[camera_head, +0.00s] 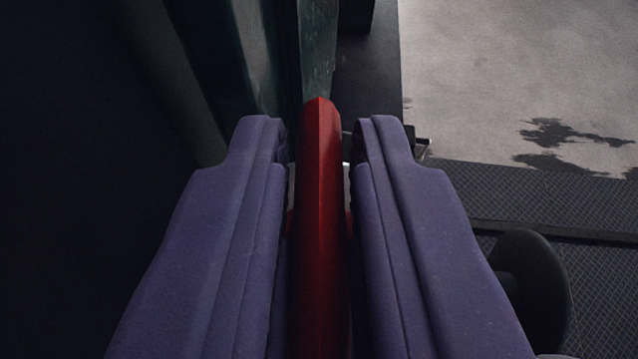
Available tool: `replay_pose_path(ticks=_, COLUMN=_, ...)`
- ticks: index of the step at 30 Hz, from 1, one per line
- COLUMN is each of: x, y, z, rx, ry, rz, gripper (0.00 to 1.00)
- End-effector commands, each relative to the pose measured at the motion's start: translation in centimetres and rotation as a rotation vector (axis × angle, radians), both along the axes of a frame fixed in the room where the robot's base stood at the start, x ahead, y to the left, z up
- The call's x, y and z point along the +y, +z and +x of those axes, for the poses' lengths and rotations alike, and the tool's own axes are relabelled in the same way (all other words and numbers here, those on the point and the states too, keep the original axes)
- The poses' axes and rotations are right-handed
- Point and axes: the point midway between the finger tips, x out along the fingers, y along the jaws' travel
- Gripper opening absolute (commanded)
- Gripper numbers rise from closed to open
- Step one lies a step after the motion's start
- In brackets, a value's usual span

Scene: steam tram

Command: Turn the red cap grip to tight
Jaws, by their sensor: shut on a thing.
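The red cap grip (320,210) stands as a narrow upright bar in the middle of the view, running from the bottom edge up to a pointed far end. My gripper (321,150) has its two purple fingers on either side of it and is shut on it. The grip's tip shows just beyond the fingertips. The fingers hide its sides and whatever it is mounted on. No tight mark can be seen.
Dark green metal panels (232,60) rise close behind and left of the fingers. A black rounded part (535,290) is at the lower right, over dark patterned floor plates (590,225). Pale stained ground (520,60) lies open at the upper right. The left side is very dark.

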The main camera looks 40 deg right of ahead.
Motion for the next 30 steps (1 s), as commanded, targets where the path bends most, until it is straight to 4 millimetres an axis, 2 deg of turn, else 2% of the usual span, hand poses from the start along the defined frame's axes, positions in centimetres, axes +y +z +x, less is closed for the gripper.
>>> replay_pose_path(ticks=1, x=0.0, y=0.1, z=0.0, rx=-0.003, ry=0.002, rz=-0.001, gripper=0.00)
replay_pose_path(ticks=2, x=0.0, y=0.1, z=0.0, rx=-0.003, ry=0.002, rz=-0.001, gripper=0.23)
replay_pose_path(ticks=4, x=0.0, y=0.1, z=0.0, rx=-0.003, ry=0.002, rz=-0.001, gripper=0.39)
replay_pose_path(ticks=14, x=0.2, y=0.2, z=-0.2, rx=-0.002, ry=0.002, rz=-0.001, gripper=0.39)
replay_pose_path(ticks=17, x=0.9, y=0.6, z=-1.1, rx=-0.003, ry=0.004, rz=-0.001, gripper=0.39)
replay_pose_path(ticks=24, x=3.3, y=2.4, z=-4.5, rx=-0.004, ry=0.005, rz=-0.001, gripper=0.39)
replay_pose_path(ticks=30, x=4.2, y=3.1, z=-6.0, rx=-0.003, ry=0.003, rz=-0.001, gripper=0.39)
